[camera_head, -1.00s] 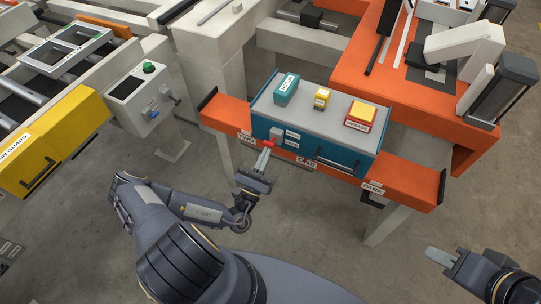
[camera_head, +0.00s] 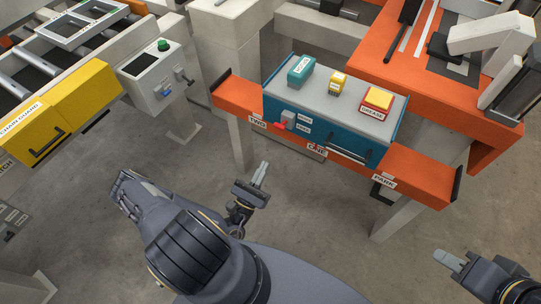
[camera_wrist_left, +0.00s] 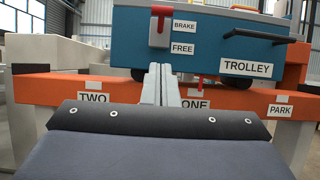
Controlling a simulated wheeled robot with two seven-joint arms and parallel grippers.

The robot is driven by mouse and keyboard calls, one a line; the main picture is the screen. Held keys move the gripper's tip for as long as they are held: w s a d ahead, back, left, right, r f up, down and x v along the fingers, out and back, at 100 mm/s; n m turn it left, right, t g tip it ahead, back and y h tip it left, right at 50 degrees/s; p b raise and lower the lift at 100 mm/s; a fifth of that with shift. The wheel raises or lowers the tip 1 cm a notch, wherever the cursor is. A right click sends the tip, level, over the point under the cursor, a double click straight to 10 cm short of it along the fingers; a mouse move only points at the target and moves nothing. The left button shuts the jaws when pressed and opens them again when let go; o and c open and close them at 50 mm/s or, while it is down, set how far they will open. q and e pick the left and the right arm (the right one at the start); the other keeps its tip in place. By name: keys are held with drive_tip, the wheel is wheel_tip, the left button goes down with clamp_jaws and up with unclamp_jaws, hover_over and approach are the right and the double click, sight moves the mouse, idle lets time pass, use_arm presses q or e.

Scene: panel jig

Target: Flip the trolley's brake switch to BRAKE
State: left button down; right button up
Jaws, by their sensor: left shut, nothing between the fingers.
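The teal trolley (camera_head: 325,135) with a grey top sits at the orange rail (camera_head: 235,98). Its brake switch (camera_head: 288,117) is a grey plate with a red lever on the front, left of the BRAKE and FREE labels.
The trolley carries a teal block (camera_head: 301,69), a yellow block (camera_head: 338,83) and a red-yellow GREASE block (camera_head: 376,103). The rail bears TWO, ONE and PARK labels. A control box (camera_head: 155,75) and yellow chain guard (camera_head: 65,110) stand left. Open floor lies before the rail.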

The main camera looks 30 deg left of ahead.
use_arm(q)
drive_tip(key=shift+v, duration=1.3)
drive_tip(key=s+d+r+m+g+h+p, duration=0.2)
drive_tip(key=d+r+m+g+h, duration=0.2)
drive_tip(key=r+m+g+h, duration=0.6)
drive_tip(key=s+d+r+m+g+h+p, duration=0.35)
drive_tip(key=r+m+g+h, duration=0.25)
drive_tip(key=r+m+g, duration=0.85)
drive_tip(key=s+a+r+m+t+y+p, duration=0.1)
drive_tip(key=s+r+m+t+y+p, duration=0.1)
drive_tip(key=r+y, duration=0.4)
drive_tip(key=s+a+r+m+t+y+p, duration=0.2)
drive_tip(key=s+r+m+t+y, duration=0.2)
drive_tip(key=r+m+y, duration=0.3)
drive_tip(key=shift+s+a+t, duration=0.25)
drive_tip(key=shift+s+t, duration=0.05)
drive_tip(key=shift+t, duration=0.05)
